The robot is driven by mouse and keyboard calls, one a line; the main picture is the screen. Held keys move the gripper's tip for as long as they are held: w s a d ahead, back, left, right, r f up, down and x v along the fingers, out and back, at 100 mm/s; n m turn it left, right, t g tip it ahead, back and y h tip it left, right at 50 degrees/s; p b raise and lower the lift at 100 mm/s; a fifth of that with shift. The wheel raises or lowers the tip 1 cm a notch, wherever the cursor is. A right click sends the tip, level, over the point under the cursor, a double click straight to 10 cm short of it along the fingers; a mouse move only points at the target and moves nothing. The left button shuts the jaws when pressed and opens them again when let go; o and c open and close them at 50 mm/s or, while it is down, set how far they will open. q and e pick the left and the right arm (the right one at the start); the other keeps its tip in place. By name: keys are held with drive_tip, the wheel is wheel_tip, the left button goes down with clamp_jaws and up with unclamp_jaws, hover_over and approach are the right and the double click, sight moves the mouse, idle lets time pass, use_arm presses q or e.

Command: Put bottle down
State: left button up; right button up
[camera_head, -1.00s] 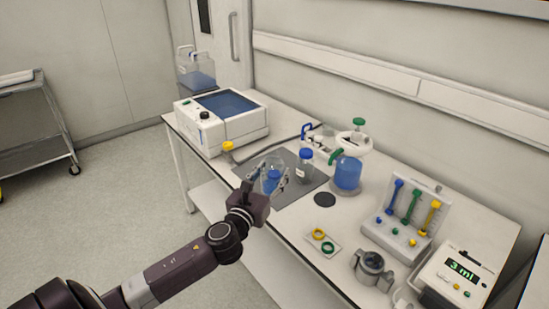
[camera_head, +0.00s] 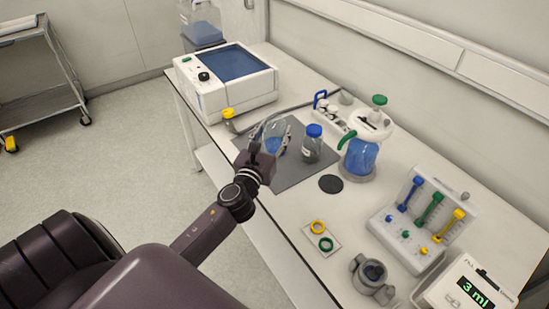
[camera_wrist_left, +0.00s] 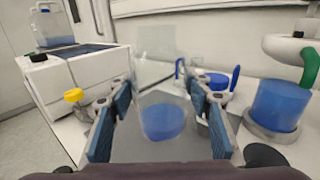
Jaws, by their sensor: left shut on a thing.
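My left gripper (camera_head: 271,143) is shut on a clear bottle (camera_head: 274,133) with blue liquid low inside. In the left wrist view the clear bottle (camera_wrist_left: 163,118) sits between the two finger pads of the left gripper (camera_wrist_left: 162,112). It is over the dark grey mat (camera_head: 300,175); I cannot tell whether its base touches the mat. A second bottle with a blue cap (camera_head: 312,143) stands upright on the mat, just right of the held one. My right gripper is not in view.
A white machine with a blue lid (camera_head: 225,83) stands behind left. A filled blue vessel (camera_head: 360,157) stands right of the mat, near a black disc (camera_head: 331,184). A rack of coloured tools (camera_head: 422,213) is farther right. The mat's front part is free.

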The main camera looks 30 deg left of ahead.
sight(274, 145)
use_arm(q)
wheel_tip(274, 145, down, 5)
drive_tip(key=shift+w+f+b, duration=0.1)
drive_tip(key=shift+f+b, duration=0.1)
drive_tip(key=shift+b, duration=0.75)
wheel_tip(274, 145, down, 4)
drive_tip(key=shift+r+b, duration=0.15)
drive_tip(key=shift+b, duration=1)
drive_tip(key=shift+f, duration=0.2)
drive_tip(key=shift+r, duration=0.1)
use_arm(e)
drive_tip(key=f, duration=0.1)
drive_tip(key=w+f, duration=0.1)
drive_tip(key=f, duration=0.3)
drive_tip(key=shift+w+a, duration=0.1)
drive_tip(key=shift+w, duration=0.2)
use_arm(q)
drive_tip(key=shift+f+b, duration=0.3)
drive_tip(key=o, duration=1.5)
drive_tip(key=shift+c, duration=0.2)
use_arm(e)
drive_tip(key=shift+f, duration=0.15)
use_arm(q)
drive_tip(key=shift+r, duration=0.15)
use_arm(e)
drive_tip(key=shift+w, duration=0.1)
